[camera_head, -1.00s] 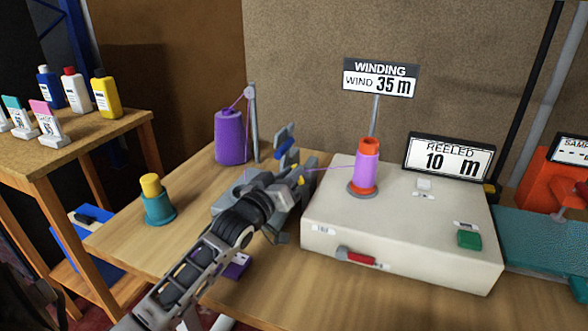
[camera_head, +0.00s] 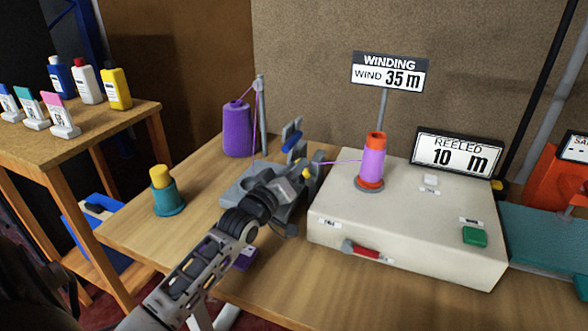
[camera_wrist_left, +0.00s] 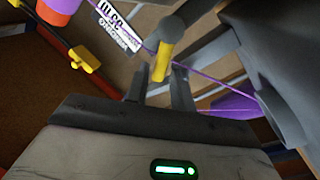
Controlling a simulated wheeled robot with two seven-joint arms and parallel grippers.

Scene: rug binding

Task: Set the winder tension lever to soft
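The white winder box (camera_head: 420,225) stands on the wooden table, with a purple-wound orange spool (camera_head: 371,162) on top. A grey thread stand (camera_head: 238,192) is left of it, with a blue part (camera_head: 292,142) on an upright. A yellow-ended lever (camera_head: 306,173) shows beside my left gripper (camera_head: 293,182). In the left wrist view, the lever's yellow end (camera_wrist_left: 163,62) lies in line with the gap between my left gripper's fingers (camera_wrist_left: 160,85). The fingers are apart; I cannot tell whether they touch it. The arm hides part of the stand. My right gripper is not in view.
A purple thread cone (camera_head: 237,130) stands behind the grey stand, its thread running to the spool. A teal and yellow pot (camera_head: 167,192) is at the left. The box has a red lever (camera_head: 365,251) and a green button (camera_head: 474,236). The front table is mostly clear.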

